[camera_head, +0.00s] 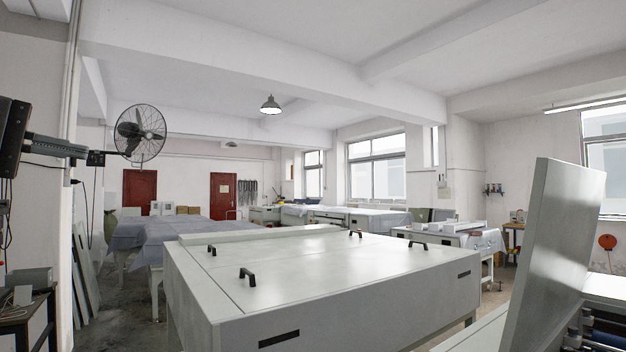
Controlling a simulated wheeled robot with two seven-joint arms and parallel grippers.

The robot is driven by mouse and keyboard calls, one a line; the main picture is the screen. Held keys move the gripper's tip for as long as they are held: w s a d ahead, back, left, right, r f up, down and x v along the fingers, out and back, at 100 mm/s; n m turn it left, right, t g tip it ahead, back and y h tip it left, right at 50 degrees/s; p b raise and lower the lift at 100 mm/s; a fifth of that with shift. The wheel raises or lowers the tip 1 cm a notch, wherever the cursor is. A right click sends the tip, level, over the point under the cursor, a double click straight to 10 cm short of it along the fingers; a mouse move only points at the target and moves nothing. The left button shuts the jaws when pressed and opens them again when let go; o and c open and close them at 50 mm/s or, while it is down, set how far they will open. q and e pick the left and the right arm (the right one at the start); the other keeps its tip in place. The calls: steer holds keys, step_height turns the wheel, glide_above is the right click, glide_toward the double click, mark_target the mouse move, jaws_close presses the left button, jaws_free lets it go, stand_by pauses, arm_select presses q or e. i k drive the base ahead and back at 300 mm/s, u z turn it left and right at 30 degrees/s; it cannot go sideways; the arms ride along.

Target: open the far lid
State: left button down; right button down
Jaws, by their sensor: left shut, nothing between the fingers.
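A large light-grey machine (330,310) fills the lower middle. Its broad top lid (320,262) lies flat and shut. Dark handles stand on it: one front left (247,276), one back left (212,250), one back right (355,233) and one front right (418,245). At the lower right, a grey panel (555,255) stands raised and tilted over another machine, part of which is cut off. My left gripper (82,150) is at the left edge, shut and empty, high and far to the left of the lid, touching nothing. My right gripper is not in view.
A wall fan (140,133) is close to the right of my left gripper. Cloth-covered tables (160,235) stand behind the machine on the left. A small dark table (25,315) is at the lower left. The air above the flat lid is clear.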

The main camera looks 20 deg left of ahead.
mark_target(565, 198)
steer(key=z, duration=0.65)
steer(key=i, duration=0.7)
steer(key=z, duration=1.15)
steer(key=i, duration=0.25)
steer(key=z, duration=0.15)
